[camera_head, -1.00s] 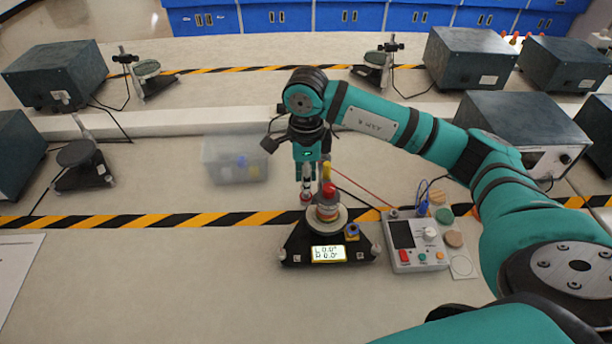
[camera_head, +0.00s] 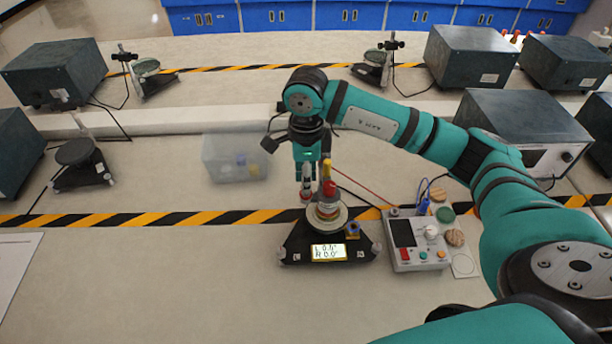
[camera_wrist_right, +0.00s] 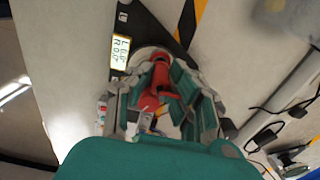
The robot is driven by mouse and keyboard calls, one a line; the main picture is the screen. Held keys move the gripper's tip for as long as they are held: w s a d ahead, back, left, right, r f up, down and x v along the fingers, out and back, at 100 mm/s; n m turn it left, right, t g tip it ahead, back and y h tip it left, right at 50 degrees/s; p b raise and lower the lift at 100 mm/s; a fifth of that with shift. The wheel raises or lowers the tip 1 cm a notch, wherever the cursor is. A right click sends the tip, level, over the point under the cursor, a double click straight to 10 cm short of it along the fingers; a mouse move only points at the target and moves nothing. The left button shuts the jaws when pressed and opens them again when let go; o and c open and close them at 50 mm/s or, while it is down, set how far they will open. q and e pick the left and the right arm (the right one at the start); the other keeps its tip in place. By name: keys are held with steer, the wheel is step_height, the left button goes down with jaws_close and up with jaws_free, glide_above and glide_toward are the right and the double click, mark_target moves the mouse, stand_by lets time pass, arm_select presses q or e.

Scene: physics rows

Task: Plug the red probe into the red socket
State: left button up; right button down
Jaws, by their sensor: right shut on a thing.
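My right gripper (camera_head: 306,192) points down at the left side of a round stand on a black three-cornered base with a lit display (camera_head: 328,251). In the right wrist view its fingers (camera_wrist_right: 160,98) are closed around a red piece (camera_wrist_right: 160,76), which I take to be the red probe. In the head view a red part (camera_head: 328,189) with a yellow top (camera_head: 327,170) stands over the round platform, just right of the fingers. The fingers and stand hide the probe's tip and the red socket, so I cannot tell whether they touch. My left gripper is not in view.
A grey control box (camera_head: 418,256) with coloured buttons stands right of the stand, and a thin red lead runs towards it. A clear bin (camera_head: 213,165) is at the left behind the striped tape.

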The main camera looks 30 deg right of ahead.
steer(key=shift+f+b, duration=0.9)
steer(key=shift+f, duration=0.05)
stand_by(0.8)
steer(key=c, duration=0.9)
jaws_free()
steer(key=shift+r+p, duration=2)
steer(key=shift+r, duration=1.8)
steer(key=shift+f, duration=0.1)
